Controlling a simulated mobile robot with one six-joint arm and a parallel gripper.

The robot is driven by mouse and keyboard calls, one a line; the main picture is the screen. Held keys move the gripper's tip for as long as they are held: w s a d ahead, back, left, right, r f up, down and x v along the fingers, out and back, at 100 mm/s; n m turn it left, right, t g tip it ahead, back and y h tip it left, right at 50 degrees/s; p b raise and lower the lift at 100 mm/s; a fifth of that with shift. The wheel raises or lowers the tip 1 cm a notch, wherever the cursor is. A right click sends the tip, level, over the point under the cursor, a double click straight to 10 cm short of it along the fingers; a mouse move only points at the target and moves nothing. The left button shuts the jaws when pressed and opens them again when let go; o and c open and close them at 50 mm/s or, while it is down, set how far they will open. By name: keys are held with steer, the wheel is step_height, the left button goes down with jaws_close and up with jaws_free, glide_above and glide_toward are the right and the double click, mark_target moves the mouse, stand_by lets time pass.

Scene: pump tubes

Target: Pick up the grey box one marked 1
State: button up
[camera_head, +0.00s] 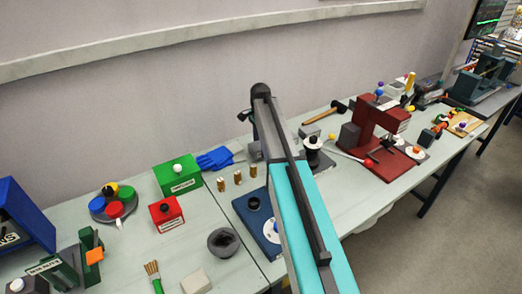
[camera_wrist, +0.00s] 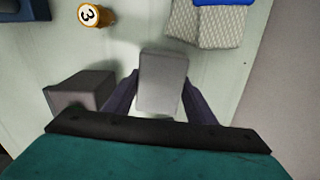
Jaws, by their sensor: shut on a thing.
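In the wrist view a light grey box (camera_wrist: 162,80) sits between the two dark fingers of my gripper (camera_wrist: 162,90), which is shut on it. No number shows on the faces I can see, so I cannot tell whether it is the box marked 1. A second, darker grey box (camera_wrist: 80,92) stands just left of the left finger, apart from the held box. In the head view my arm hides the fingers and most of the area around them. I cannot tell whether the held box touches the table.
A brass cylinder marked 3 (camera_wrist: 92,16) stands beyond the boxes. Blue gloves with grey cuffs (camera_wrist: 208,24) lie at the upper right of the wrist view. In the head view a red press (camera_head: 375,128) stands right of my arm, and a green box (camera_head: 178,176) stands left.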

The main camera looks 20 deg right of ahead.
steer(key=shift+r+b, duration=1)
steer(key=shift+r, duration=3.1)
